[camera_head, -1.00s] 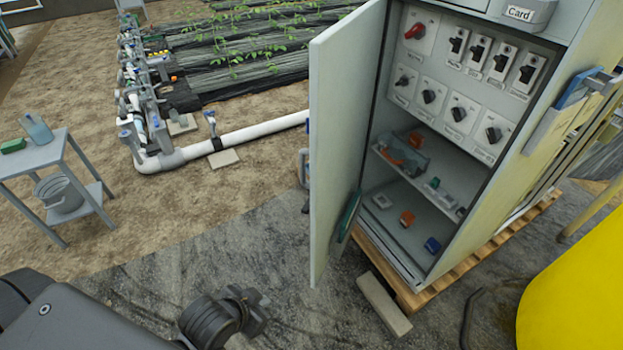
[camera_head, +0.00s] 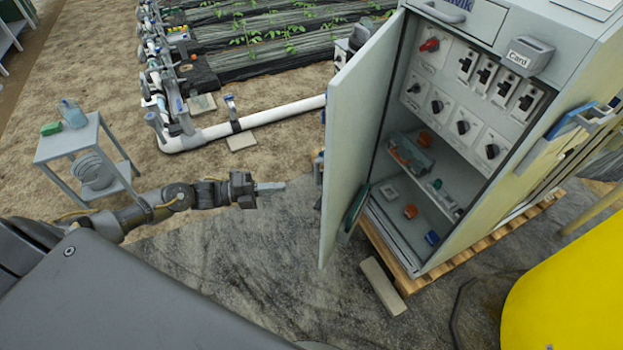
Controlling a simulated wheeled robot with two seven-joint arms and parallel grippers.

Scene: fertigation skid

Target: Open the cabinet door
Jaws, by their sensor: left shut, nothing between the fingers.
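The cabinet (camera_head: 500,200) stands at the right on a wooden pallet. Its door (camera_head: 358,130) is hinged at the left and stands wide open. A dark green handle (camera_head: 357,206) shows low on the door. The open front shows a panel of switches with a red knob above two shelves. My left gripper (camera_head: 283,187) is to the left of the door, apart from it, shut and empty, pointing right. My right gripper is not in view.
A grey side table (camera_head: 88,135) with a bottle and a green item stands at the left. A white pipe (camera_head: 260,119) runs behind the door. A yellow rounded tank (camera_head: 570,290) is at the lower right, and a loose block (camera_head: 382,285) lies before the pallet.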

